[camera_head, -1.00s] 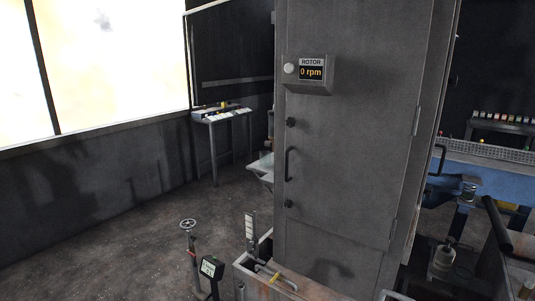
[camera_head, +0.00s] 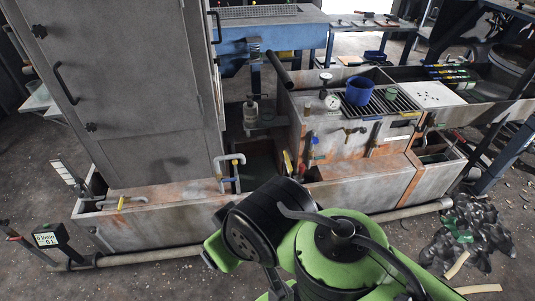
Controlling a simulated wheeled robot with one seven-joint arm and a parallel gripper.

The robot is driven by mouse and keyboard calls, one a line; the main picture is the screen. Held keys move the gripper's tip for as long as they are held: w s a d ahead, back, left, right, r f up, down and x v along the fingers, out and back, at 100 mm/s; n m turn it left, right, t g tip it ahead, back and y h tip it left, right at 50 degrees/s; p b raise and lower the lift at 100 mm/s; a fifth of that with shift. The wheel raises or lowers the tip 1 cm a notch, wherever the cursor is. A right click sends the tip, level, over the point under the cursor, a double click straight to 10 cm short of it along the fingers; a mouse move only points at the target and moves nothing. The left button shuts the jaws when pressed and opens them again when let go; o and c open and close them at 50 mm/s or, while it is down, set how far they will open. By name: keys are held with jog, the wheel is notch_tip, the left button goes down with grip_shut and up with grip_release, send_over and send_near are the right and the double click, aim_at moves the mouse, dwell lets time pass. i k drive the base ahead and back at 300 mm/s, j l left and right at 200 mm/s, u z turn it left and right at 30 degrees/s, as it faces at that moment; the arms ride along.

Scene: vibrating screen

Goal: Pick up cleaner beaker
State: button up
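No container in view carries a label I can read as the cleaner beaker. A blue beaker-like tub (camera_head: 358,91) stands on the dark slatted rack over the metal tank. A smaller green cup (camera_head: 391,93) stands just right of it. My green and black arm fills the bottom middle, in front of the tank. My gripper cannot be seen, and all three vessels stand clear of the visible arm links.
The rusty metal tank (camera_head: 343,143) has a gauge, valves and pipes on its front. A grey cabinet (camera_head: 125,85) stands at left. A pale pipe (camera_head: 170,255) runs low along the floor. A dark, glossy heap (camera_head: 465,235) lies on the floor at right.

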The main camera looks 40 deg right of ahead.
aim_at(391, 92)
jog(key=z, duration=2.2)
